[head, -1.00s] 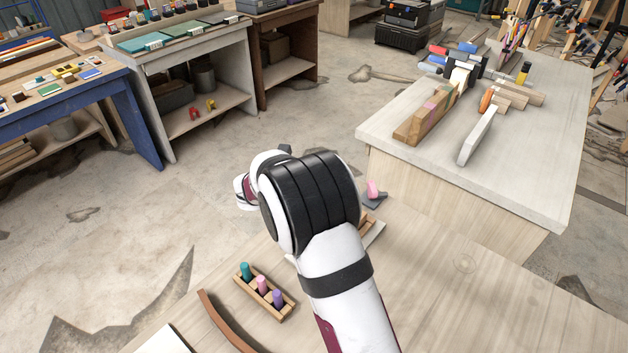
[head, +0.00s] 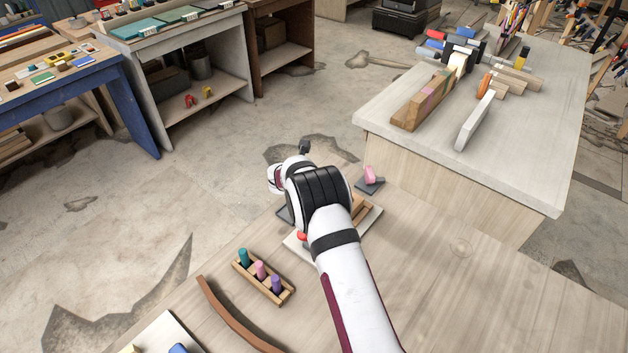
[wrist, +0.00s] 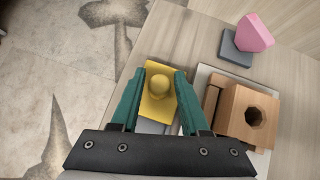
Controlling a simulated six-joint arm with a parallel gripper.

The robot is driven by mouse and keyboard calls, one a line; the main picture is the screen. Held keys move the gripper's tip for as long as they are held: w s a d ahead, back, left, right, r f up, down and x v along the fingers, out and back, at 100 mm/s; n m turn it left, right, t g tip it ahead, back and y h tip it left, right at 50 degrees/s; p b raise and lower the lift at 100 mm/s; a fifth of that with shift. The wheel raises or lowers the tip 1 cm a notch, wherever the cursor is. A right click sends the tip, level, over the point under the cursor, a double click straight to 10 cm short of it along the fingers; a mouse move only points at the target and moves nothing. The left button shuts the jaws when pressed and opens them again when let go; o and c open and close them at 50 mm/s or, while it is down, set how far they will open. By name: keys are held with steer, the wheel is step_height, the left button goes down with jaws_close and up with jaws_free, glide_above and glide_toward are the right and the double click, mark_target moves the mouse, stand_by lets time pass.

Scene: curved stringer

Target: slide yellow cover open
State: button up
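In the wrist view, the yellow cover (wrist: 158,106) is a flat plate with a round yellow knob (wrist: 160,84) on top. A grey surface (wrist: 153,127) shows below its near edge. My gripper (wrist: 160,72) is open, with one teal finger on each side of the knob. Whether the fingers touch the cover, and their height above it, I cannot tell. In the head view my arm hides the cover and my fingers.
A wooden block with a hole (wrist: 249,114) stands on a white board (head: 367,226), right of the cover. A pink piece (head: 369,175) sits on a dark base (head: 370,187). A rack (head: 262,277) with three coloured pegs and a curved strip (head: 232,319) lie nearer.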

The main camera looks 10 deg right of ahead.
jaws_close()
stand_by(1.1)
